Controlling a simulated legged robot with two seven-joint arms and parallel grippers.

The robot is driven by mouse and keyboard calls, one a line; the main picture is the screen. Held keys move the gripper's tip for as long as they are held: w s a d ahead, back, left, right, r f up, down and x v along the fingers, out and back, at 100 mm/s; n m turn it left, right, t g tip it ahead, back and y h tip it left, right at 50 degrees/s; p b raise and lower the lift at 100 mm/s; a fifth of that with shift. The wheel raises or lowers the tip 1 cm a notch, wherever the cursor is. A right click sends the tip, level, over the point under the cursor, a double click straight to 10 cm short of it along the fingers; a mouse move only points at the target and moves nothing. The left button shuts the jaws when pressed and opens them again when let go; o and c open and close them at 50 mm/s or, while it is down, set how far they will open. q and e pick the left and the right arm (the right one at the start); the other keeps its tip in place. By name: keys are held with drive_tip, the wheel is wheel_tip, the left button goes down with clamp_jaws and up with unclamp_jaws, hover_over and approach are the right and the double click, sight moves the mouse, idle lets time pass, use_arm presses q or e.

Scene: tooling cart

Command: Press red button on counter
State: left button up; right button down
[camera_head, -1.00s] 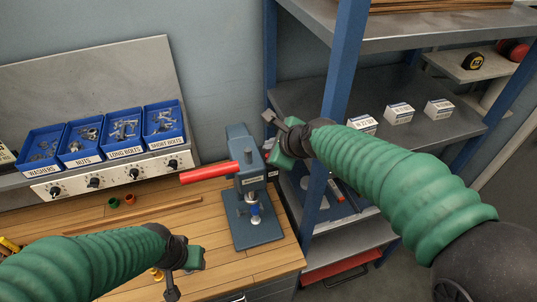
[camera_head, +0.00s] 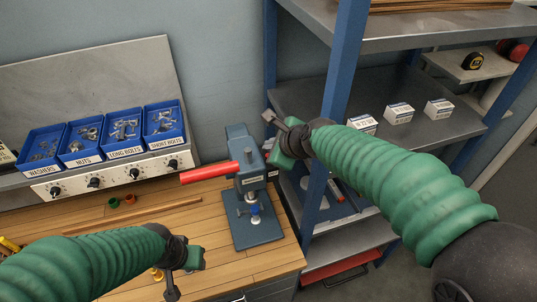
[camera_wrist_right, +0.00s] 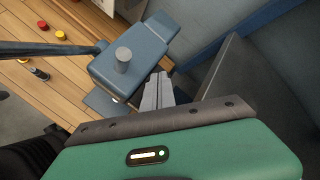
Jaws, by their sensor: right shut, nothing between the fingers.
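A small red round piece (camera_head: 130,199) lies on the wooden counter (camera_head: 85,216) beside a green one (camera_head: 114,203); I cannot tell whether they are buttons. The right wrist view shows a red round piece (camera_wrist_right: 42,25) on the wood, next to a yellow one. My right gripper (camera_head: 271,147) is shut and empty, close to the right side of the blue press; its grey fingers show in the right wrist view (camera_wrist_right: 156,90). I cannot tell whether they touch the press. My left gripper (camera_head: 190,270) is low over the counter's front; its fingers are not clear.
The blue press (camera_head: 240,145) with a red handle (camera_head: 210,173) stands on the counter's right end. A blue shelf post (camera_head: 343,70) and metal shelves (camera_head: 400,75) stand at right. Blue bolt bins (camera_head: 120,150) sit at the back left. The counter's middle is mostly clear.

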drive_tip(key=shift+f, duration=0.4)
drive_tip(key=shift+f+b, duration=0.4)
drive_tip(key=shift+b, duration=0.05)
idle(0.4)
idle(0.3)
drive_tip(key=shift+s+r+p, duration=0.1)
drive_tip(key=shift+r+p, duration=0.75)
drive_tip(key=shift+p, duration=0.1)
wheel_tip(320, 180, up, 5)
drive_tip(key=p, duration=0.5)
idle(0.4)
